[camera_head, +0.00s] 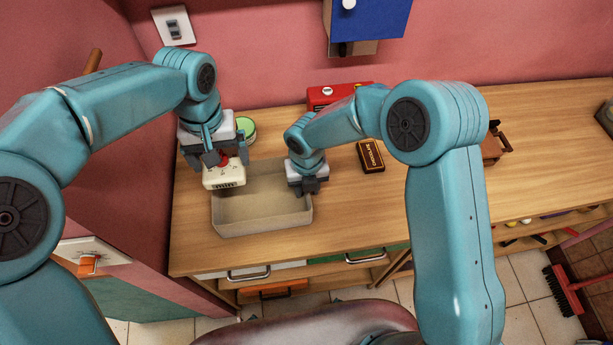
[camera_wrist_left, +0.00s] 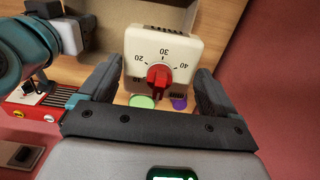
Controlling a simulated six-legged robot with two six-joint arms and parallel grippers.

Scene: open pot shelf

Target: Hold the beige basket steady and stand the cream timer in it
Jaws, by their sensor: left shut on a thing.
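The beige basket (camera_head: 262,218) stands on the wooden counter, open at the top. The cream timer (camera_head: 224,176) with a red knob is in my left gripper (camera_head: 219,160), above the basket's left back corner. In the left wrist view the timer (camera_wrist_left: 150,42) sits between the two fingers of my left gripper (camera_wrist_left: 160,85), its numbered dial facing the camera. My right gripper (camera_head: 309,187) is at the basket's right rim, pointing down. Whether its fingers are closed on the rim is hidden. It also shows at the left of the left wrist view (camera_wrist_left: 60,25).
A green round tin (camera_head: 246,128) stands behind the timer. A red box-like thing (camera_head: 328,94) is at the back by the wall. A dark box with yellow lettering (camera_head: 370,157) lies right of my right gripper. The counter's right-hand middle is mostly clear.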

